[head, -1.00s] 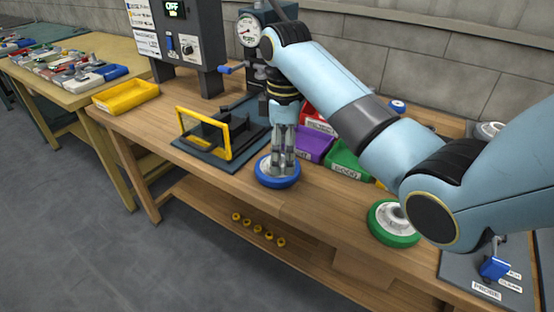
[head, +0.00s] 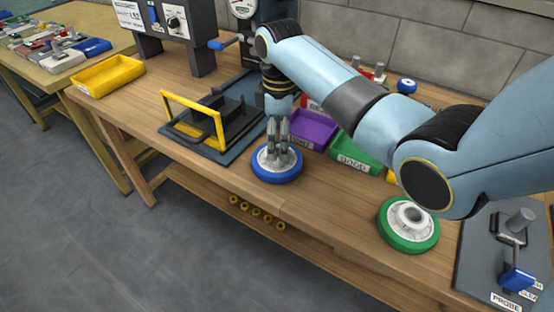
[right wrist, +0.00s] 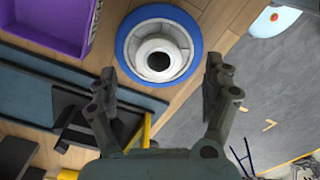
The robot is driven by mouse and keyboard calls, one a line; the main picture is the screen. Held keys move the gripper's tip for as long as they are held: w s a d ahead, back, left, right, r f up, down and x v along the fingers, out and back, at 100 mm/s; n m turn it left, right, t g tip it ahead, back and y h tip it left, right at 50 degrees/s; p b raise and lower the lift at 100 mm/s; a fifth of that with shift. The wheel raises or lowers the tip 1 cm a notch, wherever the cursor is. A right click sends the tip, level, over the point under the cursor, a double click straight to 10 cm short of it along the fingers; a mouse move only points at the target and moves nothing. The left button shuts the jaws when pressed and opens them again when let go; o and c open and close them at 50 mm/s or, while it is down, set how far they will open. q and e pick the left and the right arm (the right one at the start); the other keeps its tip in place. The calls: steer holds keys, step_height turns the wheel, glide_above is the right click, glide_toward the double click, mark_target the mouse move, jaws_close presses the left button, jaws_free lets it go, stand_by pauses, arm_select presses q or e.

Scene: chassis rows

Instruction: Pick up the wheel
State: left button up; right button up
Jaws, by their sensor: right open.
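A blue-rimmed wheel (head: 276,179) with a pale hub lies flat on the wooden bench near its front edge. My right gripper (head: 278,158) points down over this wheel, its fingers in front of the hub in the head view. In the right wrist view the gripper (right wrist: 161,72) is open, with its fingers spread to either side of the blue wheel (right wrist: 190,22) and nothing held between them. Whether the fingertips touch the wheel is unclear. A second wheel with a green rim (head: 410,244) lies farther right on the bench. My left gripper is not in view.
A yellow-framed fixture (head: 197,122) stands left of the blue wheel. Purple (head: 313,130) and green (head: 357,155) bins are behind it. A plate with a blue-handled clamp (head: 517,278) is at right. Bare bench (head: 330,205) lies between the wheels.

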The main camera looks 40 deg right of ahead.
mark_target(277, 148)
steer(key=f, duration=0.3)
steer(key=shift+w+a+f, duration=0.15)
steer(key=shift+w+f, duration=0.05)
steer(key=shift+f, duration=0.35)
steer(key=c, duration=1.6)
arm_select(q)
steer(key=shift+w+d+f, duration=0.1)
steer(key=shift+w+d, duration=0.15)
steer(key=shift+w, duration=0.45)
arm_select(e)
steer(key=shift+c, duration=0.2)
steer(key=shift+r, duration=0.4)
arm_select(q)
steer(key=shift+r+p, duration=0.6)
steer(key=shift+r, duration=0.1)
arm_select(e)
steer(key=s+a+r, duration=0.3)
steer(key=s+r, duration=0.7)
steer(key=s, duration=0.1)
steer(key=shift+r, duration=0.15)
